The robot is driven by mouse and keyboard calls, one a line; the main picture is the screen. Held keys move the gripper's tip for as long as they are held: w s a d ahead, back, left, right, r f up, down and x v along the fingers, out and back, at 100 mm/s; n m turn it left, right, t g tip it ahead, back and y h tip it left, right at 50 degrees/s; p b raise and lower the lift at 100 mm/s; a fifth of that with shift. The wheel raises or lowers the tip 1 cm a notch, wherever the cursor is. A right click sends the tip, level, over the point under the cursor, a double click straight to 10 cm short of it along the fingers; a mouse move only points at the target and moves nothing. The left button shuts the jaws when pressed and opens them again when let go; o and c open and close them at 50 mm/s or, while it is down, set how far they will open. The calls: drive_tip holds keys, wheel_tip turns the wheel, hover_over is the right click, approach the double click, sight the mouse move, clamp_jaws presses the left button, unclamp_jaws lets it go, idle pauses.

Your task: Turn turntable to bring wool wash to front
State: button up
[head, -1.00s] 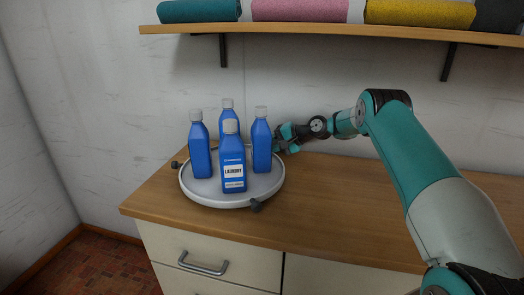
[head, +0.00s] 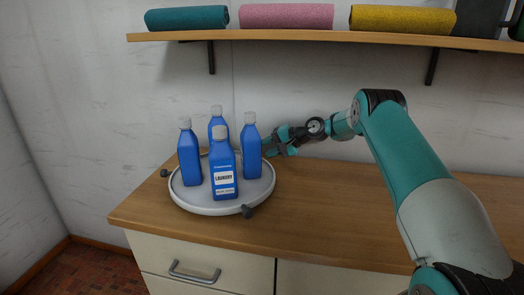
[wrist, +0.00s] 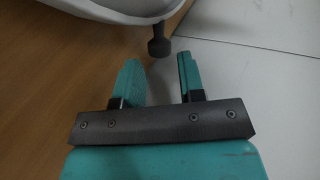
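A round, pale grey turntable (head: 205,207) stands on the wooden counter and bears several blue bottles with white caps. The front bottle (head: 223,178) has a white label reading "LAUNDRY". The left (head: 189,160), back (head: 217,124) and right (head: 251,146) bottles show no readable label, so I cannot tell which is the wool wash. Dark knobs stick out from the rim at front right (head: 248,211) and left (head: 164,173). My gripper (head: 272,149) is behind the turntable's right side. In the wrist view my gripper (wrist: 160,75) is open and empty, with another rim knob (wrist: 158,47) just beyond its fingertips.
A wooden shelf (head: 330,38) above holds teal (head: 187,19), pink (head: 286,16) and yellow (head: 402,19) rolls. The wall (head: 100,110) is close behind my gripper. The counter (head: 320,215) right of the turntable is clear, beneath my arm.

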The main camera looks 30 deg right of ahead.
drive_tip(key=v, duration=1.4)
drive_tip(key=shift+s+d, duration=0.15)
drive_tip(key=shift+s, duration=0.05)
drive_tip(key=shift+r, duration=0.15)
